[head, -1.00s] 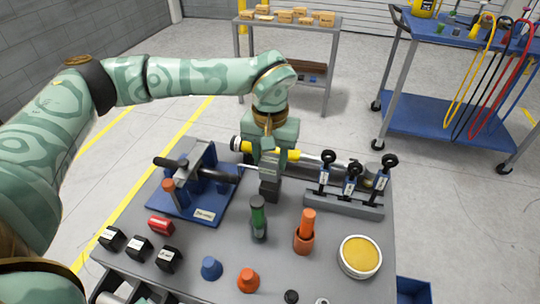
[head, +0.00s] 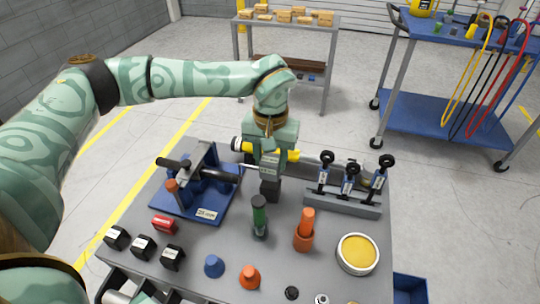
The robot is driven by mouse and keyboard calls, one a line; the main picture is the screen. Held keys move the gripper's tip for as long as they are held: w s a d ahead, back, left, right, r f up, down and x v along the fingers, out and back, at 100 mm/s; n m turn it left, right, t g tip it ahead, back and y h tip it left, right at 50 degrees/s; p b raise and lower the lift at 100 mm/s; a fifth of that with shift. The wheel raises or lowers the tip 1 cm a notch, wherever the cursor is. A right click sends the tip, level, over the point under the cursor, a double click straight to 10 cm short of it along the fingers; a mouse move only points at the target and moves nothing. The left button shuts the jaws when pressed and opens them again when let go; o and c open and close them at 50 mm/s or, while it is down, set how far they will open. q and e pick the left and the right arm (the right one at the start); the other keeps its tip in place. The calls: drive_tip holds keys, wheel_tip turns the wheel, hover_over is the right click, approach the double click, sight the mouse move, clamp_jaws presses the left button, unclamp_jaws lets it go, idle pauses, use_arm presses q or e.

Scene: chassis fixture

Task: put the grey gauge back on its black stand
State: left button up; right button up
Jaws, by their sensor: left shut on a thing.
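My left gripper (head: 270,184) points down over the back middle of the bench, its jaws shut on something. The jaws and hand hide most of what they hold. A thin grey rod shows just left of the jaws, and I cannot tell whether it belongs to the held thing. I cannot make out the grey gauge clearly. Small labelled black blocks (head: 143,247) stand at the left front of the bench. I cannot tell which black thing is the gauge's stand. My right gripper is not in view.
A blue fixture (head: 207,215) stands left of the gripper. A grey rack (head: 343,202) with black-knobbed clamps stands right. Green-handled (head: 259,217) and orange-handled (head: 304,230) tools stand in front, near a round yellow-topped tin (head: 358,253). A yellow-banded cylinder (head: 240,144) lies behind.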

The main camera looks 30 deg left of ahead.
use_arm(q)
drive_tip(key=shift+f, duration=0.15)
drive_tip(key=shift+f+b, duration=0.4)
drive_tip(key=shift+f, duration=0.8)
drive_tip(key=o, duration=1.2)
drive_tip(key=shift+o, duration=0.3)
drive_tip(key=shift+f, duration=0.1)
